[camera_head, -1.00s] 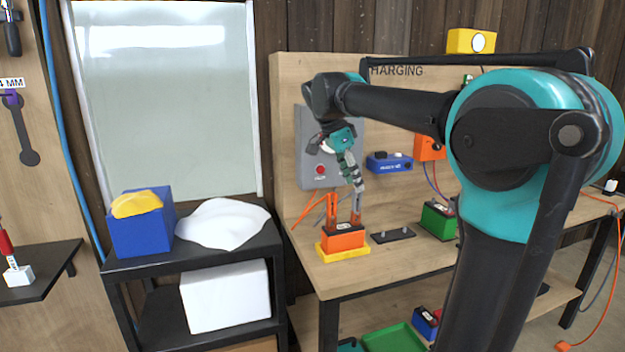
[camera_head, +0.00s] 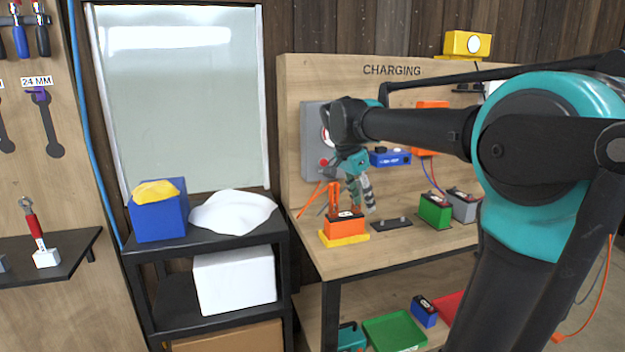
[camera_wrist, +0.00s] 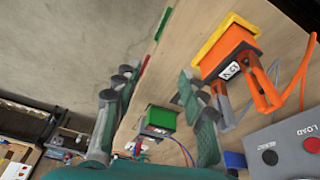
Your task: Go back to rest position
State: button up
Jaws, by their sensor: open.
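My gripper (camera_head: 364,207) is open, above the charging bench and beside the clamps on the orange battery. In the wrist view its two fingers (camera_wrist: 156,80) stand well apart with nothing held between them. The orange battery (camera_head: 344,228) sits on a yellow base (camera_head: 345,240). An orange clamp (camera_head: 334,202) stands upright on it; the second, grey-and-orange clamp (camera_wrist: 222,104) shows in the wrist view close to one finger. In the head view the fingers partly hide this second clamp. I cannot tell whether the finger touches it.
A grey box with a red button (camera_head: 324,162) is on the back panel behind my gripper. A green battery (camera_head: 435,211) and a black holder (camera_head: 391,223) are on the bench to the right. A black shelf (camera_head: 205,243) stands left of the bench.

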jog(key=s+d+f+n+t+y, duration=0.1)
jog(key=s+f+n, duration=0.5)
jog(key=f, duration=0.8)
jog(key=s+d+f+n+t+y, duration=0.1)
jog(key=s+d+f+n, duration=0.3)
jog(key=s+f, duration=0.9)
jog(key=shift+s+d+f+n+t+y, duration=0.3)
jog(key=shift+n+y, duration=0.4)
jog(key=shift+n, duration=0.4)
jog(key=shift+a, duration=0.1)
